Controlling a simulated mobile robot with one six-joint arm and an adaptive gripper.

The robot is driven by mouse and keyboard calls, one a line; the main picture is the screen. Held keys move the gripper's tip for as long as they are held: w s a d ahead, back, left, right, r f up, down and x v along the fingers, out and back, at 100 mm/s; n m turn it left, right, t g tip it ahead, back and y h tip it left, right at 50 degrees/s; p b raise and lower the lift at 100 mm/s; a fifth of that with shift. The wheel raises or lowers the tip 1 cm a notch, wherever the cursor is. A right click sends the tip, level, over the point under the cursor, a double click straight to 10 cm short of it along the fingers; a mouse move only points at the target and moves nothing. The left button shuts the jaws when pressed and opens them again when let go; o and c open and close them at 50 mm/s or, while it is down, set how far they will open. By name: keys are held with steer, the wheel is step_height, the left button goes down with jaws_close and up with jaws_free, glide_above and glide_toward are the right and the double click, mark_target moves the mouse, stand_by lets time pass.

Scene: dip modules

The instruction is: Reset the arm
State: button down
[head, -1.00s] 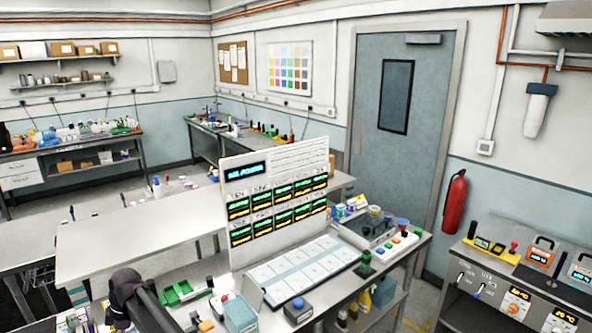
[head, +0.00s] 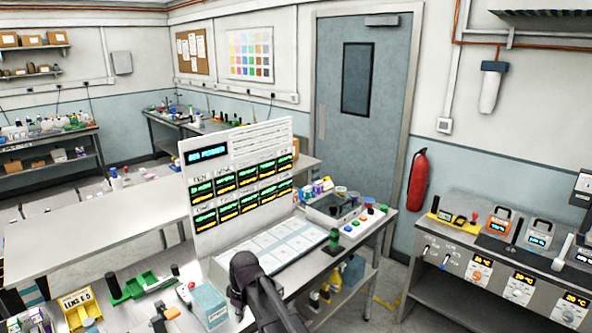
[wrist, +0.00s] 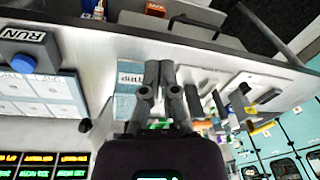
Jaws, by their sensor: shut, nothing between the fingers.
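In the wrist view my gripper (wrist: 158,70) has its two dark fingers side by side and touching, with nothing between them. It is above the bench (wrist: 190,48), in front of a pale blue block with lettering (wrist: 127,78). In the head view my dark arm (head: 262,292) rises from the bottom edge, in front of the bench. I cannot make out the fingertips there.
A display panel (head: 240,180) stands upright on the bench, with a white gridded tray (head: 285,250) before it. A blue-buttoned RUN box (wrist: 28,50) is left in the wrist view. Green bins (head: 140,287) and a yellow-labelled box (head: 80,308) lie left of my arm.

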steer(key=s+d+f+m+b, duration=0.2)
steer(key=s+d+m, duration=0.1)
steer(key=d, duration=0.8)
steer(key=s+d+f+m+h+b, duration=0.1)
steer(key=d+m, duration=0.4)
steer(key=d, duration=0.6)
steer(key=s+d+f+m+b, duration=0.2)
steer(key=s+d+f+m, duration=0.1)
steer(key=d, duration=0.8)
steer(key=shift+s+d+f+m+h+b, duration=0.15)
steer(key=shift+s+m+h+b, duration=0.2)
steer(key=shift+s+m, duration=0.65)
steer(key=shift+s, duration=0.1)
